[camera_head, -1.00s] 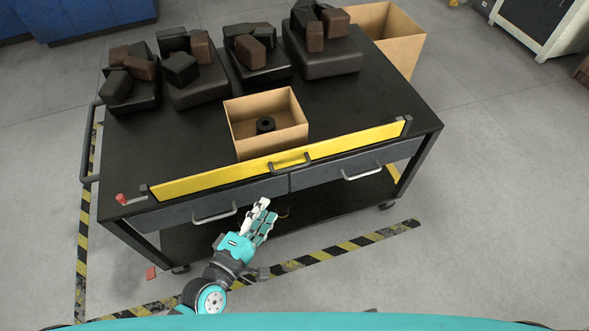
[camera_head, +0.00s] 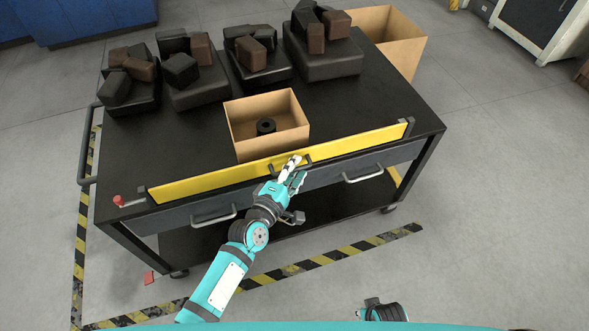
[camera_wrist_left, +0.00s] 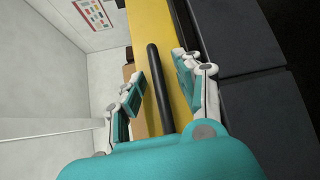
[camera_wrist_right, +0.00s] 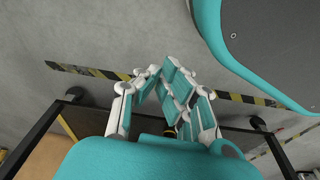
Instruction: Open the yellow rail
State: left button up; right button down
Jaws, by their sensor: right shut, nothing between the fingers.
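The yellow rail (camera_head: 360,142) runs upright along the front edge of the black cart, with a dark bar handle at its middle. My left gripper (camera_head: 297,168) is at this handle and hides part of it. In the left wrist view the dark handle (camera_wrist_left: 158,90) lies between the spread fingers of the left gripper (camera_wrist_left: 162,76), in front of the yellow rail (camera_wrist_left: 153,25). The fingers look open; I see no clear contact. My right gripper (camera_wrist_right: 162,82) is shut and empty in the right wrist view, away from the rail.
An open cardboard box (camera_head: 240,131) with a dark ring part (camera_head: 265,126) stands behind the rail. Several dark blocks on bases line the cart's back. A red-tipped lever (camera_head: 119,200) is at the rail's left end. Grey drawers with handles (camera_head: 213,217) are below.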

pick_arm(q)
grip_shut()
dwell(0.4)
